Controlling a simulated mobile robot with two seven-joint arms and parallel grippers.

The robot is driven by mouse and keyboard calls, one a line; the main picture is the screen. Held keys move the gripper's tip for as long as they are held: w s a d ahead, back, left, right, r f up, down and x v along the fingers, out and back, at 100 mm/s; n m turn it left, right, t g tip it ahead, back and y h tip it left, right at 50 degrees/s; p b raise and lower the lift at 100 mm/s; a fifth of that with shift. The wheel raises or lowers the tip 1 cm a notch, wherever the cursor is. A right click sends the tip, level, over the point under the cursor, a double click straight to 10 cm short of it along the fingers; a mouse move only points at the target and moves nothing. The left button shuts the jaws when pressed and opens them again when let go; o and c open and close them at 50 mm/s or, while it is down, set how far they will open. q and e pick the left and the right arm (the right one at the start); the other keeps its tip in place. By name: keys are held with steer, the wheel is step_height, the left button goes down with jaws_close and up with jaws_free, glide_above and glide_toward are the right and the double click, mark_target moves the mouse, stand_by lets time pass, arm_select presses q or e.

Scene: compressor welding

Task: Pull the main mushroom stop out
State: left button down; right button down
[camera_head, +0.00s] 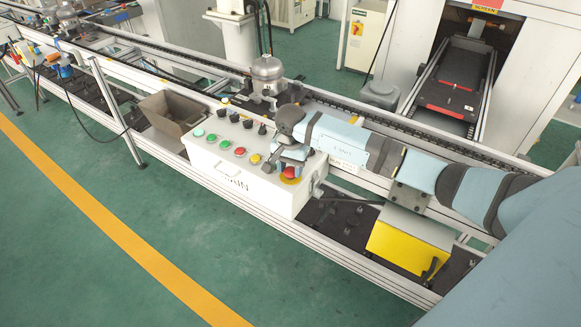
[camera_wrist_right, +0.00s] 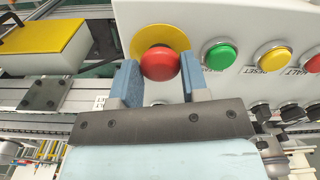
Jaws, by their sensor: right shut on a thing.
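The main mushroom stop (camera_head: 290,172) is a red dome on a yellow disc at the right end of the white control box (camera_head: 236,185). In the right wrist view the red mushroom stop (camera_wrist_right: 160,64) sits between the two blue-grey fingers of my right gripper (camera_wrist_right: 161,80). In the head view my right gripper (camera_head: 284,164) reaches down over the box's right end and is shut on the mushroom stop. The fingers cover its sides. My left gripper is in neither view.
Beside the stop, the box carries green (camera_wrist_right: 219,54), yellow (camera_wrist_right: 273,55) and red buttons and several black knobs. A grey bin (camera_head: 172,112) stands left of the box. A silver compressor (camera_head: 267,75) stands behind on the line.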

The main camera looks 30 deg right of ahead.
mark_target(290, 169)
steer(key=shift+d+r+b, duration=0.1)
steer(key=shift+r+b, duration=0.4)
steer(key=shift+w+r, duration=0.1)
steer(key=shift+r, duration=0.1)
steer(key=c, duration=0.6)
jaws_free()
steer(key=shift+r, duration=0.15)
step_height(290, 169, up, 14)
steer(key=shift+f+b, duration=0.15)
steer(key=shift+b, duration=0.95)
